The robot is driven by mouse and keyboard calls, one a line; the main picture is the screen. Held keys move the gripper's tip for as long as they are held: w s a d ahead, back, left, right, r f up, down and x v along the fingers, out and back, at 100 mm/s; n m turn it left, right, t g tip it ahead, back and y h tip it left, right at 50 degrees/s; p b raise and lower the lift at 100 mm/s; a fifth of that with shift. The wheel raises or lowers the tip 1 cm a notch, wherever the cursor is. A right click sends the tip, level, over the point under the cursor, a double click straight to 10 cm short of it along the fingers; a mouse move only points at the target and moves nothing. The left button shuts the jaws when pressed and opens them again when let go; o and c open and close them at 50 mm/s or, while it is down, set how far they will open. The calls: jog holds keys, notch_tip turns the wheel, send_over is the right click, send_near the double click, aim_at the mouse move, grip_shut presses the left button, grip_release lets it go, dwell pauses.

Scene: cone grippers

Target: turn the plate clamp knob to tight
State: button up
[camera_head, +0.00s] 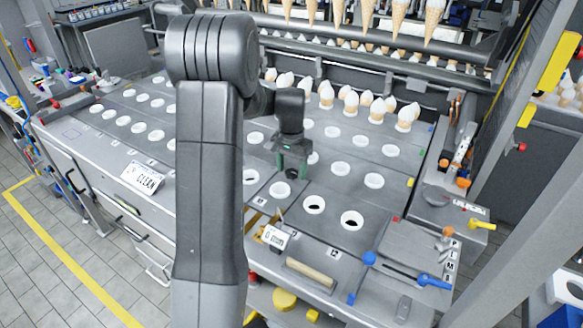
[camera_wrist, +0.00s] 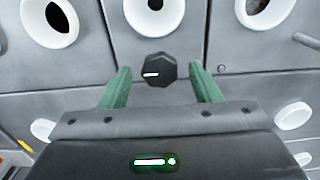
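The clamp knob (camera_wrist: 161,69) is a black, many-sided knob on a grey plate. Its white pointer line points left in the wrist view. My gripper (camera_wrist: 159,76) is open, with one green finger on each side of the knob and a clear gap between each finger and the knob. I cannot tell how far the fingertips are above the plate. In the head view my gripper (camera_head: 292,168) points down over the plate area, and the dark knob (camera_head: 292,174) shows just below it. No tight or loose marking is readable.
White ringed holes (camera_head: 314,204) surround the spot, some open and dark. Rows of cones with white tops (camera_head: 407,117) stand behind. A wooden bar (camera_head: 310,274), a blue-handled tool (camera_head: 433,282) and a small label card (camera_head: 275,237) lie toward the front.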

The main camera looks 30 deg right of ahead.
aim_at(291, 172)
notch_tip(291, 172, up, 14)
jog(key=b, duration=0.1)
dwell(0.5)
jog(key=shift+f, duration=0.15)
notch_tip(291, 172, down, 14)
jog(key=shift+r+p, duration=0.1)
jog(key=shift+p, duration=0.4)
dwell(0.5)
